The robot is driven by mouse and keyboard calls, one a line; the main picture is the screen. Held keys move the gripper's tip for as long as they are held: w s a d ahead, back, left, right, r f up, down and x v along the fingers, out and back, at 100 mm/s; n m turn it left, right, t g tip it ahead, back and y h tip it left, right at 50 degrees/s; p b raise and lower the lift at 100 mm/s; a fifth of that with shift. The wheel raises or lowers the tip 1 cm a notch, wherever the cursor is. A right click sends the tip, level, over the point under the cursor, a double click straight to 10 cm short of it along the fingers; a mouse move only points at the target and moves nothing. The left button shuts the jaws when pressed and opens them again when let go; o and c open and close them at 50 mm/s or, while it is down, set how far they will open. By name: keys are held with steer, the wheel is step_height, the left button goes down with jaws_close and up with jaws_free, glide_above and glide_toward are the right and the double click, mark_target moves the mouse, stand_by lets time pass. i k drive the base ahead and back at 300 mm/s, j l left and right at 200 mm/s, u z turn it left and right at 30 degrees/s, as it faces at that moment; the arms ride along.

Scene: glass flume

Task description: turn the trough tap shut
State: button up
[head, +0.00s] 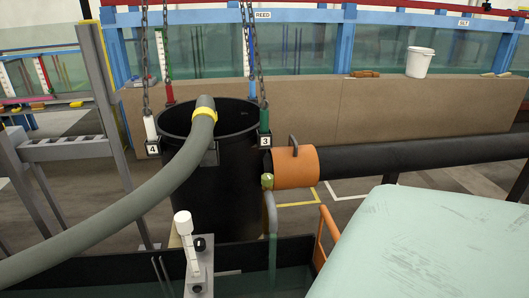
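A small yellow-green knob (267,181), which looks like the tap, sits at the left end of the orange pipe collar (295,167). A grey bent spout (271,212) runs down from it over the black trough (110,275). A thin pale-green streak (272,255) below the spout looks like running water. Greenish water (290,280) lies in the trough. A white upright lever-like piece (186,235) stands on a grey bracket at the trough; I cannot tell its function. The knob's exact turn is too small to read. My gripper is not in view.
A black tank (228,190) stands behind the trough, with chains (257,60) hanging at its rim. A thick grey hose (120,212) with a yellow band crosses the left. A black pipe (420,153) runs right. A metal frame (100,120) stands left.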

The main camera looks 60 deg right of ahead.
mark_target(267, 180)
steer(key=z, duration=2.65)
